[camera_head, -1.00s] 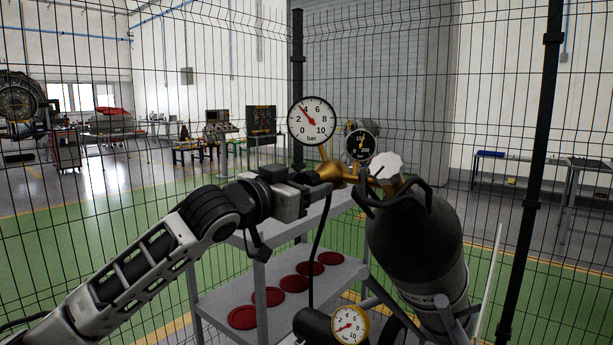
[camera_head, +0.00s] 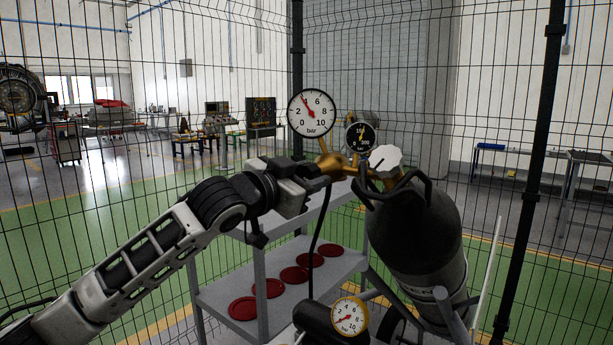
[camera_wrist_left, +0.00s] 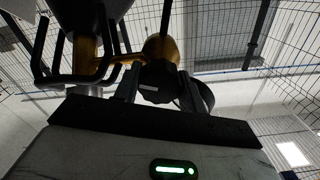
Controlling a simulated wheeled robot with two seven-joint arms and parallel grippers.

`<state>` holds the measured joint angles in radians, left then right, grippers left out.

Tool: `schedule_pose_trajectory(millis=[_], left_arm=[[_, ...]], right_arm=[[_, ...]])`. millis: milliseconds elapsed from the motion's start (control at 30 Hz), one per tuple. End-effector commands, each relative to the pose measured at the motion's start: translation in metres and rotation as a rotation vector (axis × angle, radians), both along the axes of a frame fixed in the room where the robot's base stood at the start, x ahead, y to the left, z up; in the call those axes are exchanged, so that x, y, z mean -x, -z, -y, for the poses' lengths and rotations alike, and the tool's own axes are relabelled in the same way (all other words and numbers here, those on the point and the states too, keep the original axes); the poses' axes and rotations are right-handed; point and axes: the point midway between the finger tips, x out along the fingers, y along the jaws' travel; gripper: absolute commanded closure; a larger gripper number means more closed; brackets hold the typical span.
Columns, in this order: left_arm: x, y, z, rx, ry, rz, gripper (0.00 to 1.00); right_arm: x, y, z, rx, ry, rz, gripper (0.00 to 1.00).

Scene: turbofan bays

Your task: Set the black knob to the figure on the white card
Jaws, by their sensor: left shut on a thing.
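My left gripper (camera_head: 320,182) is at the brass regulator (camera_head: 334,163), shut on the black knob, which the jaws mostly hide in the head view. In the left wrist view the black knob (camera_wrist_left: 158,84) sits between the two fingers, in front of the brass body. The large white bar gauge (camera_head: 311,113) stands above the regulator, its red needle pointing up and left, close to the 4. No white card can be made out in either view. My right gripper is not in view.
A dark gas cylinder (camera_head: 416,240) with a white valve handwheel (camera_head: 386,158) stands right of the gripper. A small black gauge (camera_head: 361,137) is beside it. A grey shelf cart (camera_head: 220,285) holds several red discs. A yellow-rimmed gauge (camera_head: 349,316) is low in front.

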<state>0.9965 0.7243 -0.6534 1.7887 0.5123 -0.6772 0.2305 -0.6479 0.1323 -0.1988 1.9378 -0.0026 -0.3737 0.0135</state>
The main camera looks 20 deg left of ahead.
Motion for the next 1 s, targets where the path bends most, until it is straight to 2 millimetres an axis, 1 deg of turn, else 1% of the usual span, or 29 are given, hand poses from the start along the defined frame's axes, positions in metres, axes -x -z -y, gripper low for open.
schedule_pose_trajectory(millis=[267,300,367,633,733,867,1000], left_arm=[[0.0,0.001,0.0,-0.017,0.0,0.004,0.82],[0.0,0.001,0.0,-0.017,0.0,0.004,0.54],[0.0,0.001,0.0,-0.016,0.0,0.003,0.37],[0.0,0.001,0.0,-0.015,0.001,0.004,0.37],[0.004,0.002,-0.002,-0.014,0.0,0.004,0.37],[0.02,0.003,-0.008,-0.015,0.0,0.005,0.37],[0.05,0.005,-0.019,-0.019,-0.001,0.005,0.37]], right_arm=[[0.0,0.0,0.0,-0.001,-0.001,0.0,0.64],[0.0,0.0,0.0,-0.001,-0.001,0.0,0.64],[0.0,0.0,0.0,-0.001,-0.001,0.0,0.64],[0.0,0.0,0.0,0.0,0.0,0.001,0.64],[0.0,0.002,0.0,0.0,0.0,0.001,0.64],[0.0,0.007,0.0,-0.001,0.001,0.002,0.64],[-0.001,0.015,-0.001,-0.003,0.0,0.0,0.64]])
